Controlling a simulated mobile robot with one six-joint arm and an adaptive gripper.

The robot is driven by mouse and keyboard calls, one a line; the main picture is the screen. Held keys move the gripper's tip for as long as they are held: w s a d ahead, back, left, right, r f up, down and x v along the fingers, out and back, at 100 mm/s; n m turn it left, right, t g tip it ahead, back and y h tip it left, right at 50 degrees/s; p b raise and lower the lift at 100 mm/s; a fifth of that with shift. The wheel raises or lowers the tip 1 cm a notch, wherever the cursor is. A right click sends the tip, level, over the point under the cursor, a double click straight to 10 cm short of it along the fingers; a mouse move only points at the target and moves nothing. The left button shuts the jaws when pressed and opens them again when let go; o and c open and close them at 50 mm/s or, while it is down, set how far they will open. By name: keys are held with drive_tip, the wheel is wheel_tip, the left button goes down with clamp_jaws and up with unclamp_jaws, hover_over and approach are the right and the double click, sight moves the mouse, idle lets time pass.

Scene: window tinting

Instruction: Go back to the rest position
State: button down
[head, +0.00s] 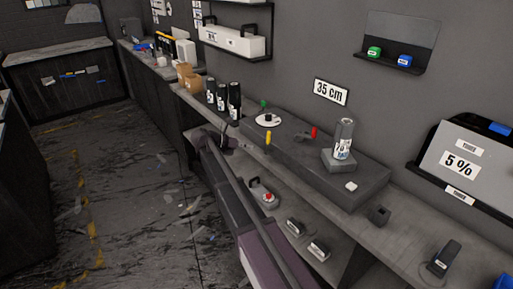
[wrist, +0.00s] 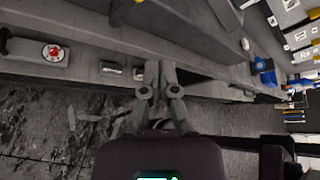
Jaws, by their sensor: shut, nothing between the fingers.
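In the wrist view my gripper (wrist: 160,68) is shut, with its two grey fingers together and nothing between them. It is in front of the workbench, which fills the upper part of that view, and it appears clear of the things there. In the head view my dark arm rises from the bottom middle along the bench front; I cannot make out the fingers there.
The long bench (head: 408,238) carries black bottles (head: 234,101), a grey spray can (head: 343,140) on a block, and yellow and red handled tools. A lower shelf holds a device with a red knob (head: 268,198). The floor (head: 130,190) at left is open, with scattered scraps.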

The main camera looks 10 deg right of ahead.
drive_tip(key=shift+a, duration=0.35)
drive_tip(key=s+d+f+m+y+p, duration=0.2)
drive_tip(key=s+m+y, duration=0.1)
drive_tip(key=s+m, duration=0.45)
drive_tip(key=s+d+f+m+y+p, duration=0.1)
drive_tip(key=s+f+m+y+p, duration=0.2)
drive_tip(key=s+m, duration=0.4)
drive_tip(key=s+a+m+y+p, duration=0.2)
drive_tip(key=s+m+y, duration=0.5)
drive_tip(key=s+m, duration=0.6)
drive_tip(key=shift+s+a+r, duration=0.25)
drive_tip(key=shift+s+a, duration=0.3)
drive_tip(key=shift+s, duration=0.05)
drive_tip(key=shift+s, duration=0.15)
